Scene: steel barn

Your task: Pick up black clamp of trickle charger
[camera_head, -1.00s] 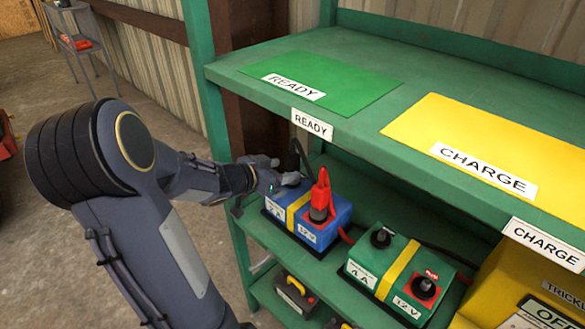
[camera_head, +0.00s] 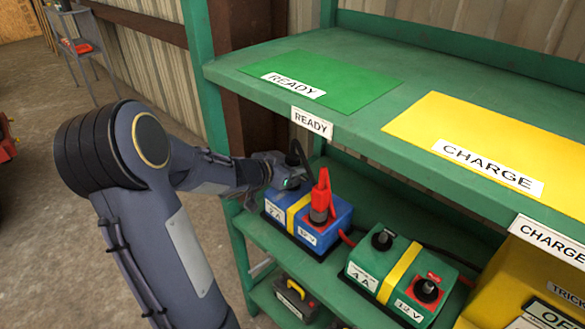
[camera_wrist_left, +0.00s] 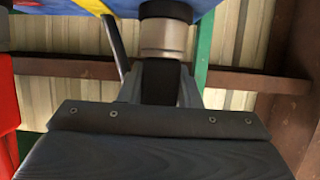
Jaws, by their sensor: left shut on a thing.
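The blue battery (camera_head: 325,225) with a yellow stripe stands on the shelf under the READY label. The black clamp (camera_head: 295,153) stands upright on its left terminal, and a red clamp (camera_head: 322,190) is on its right terminal. My left gripper (camera_head: 294,177) is at the black clamp and shut on it. In the left wrist view, the black clamp (camera_wrist_left: 160,85) lies between my fingers, below a grey terminal post (camera_wrist_left: 165,38) and the blue battery (camera_wrist_left: 215,8). The clamp's lower part is partly hidden in the head view. My right gripper is not in view.
A green battery (camera_head: 395,270) stands right of the blue one, beside a yellow charger (camera_head: 535,275). The upper shelf (camera_head: 375,60) overhangs them, carrying a green READY mat (camera_head: 335,78) and a yellow CHARGE mat (camera_head: 490,130). A green upright (camera_head: 206,80) stands behind my left arm.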

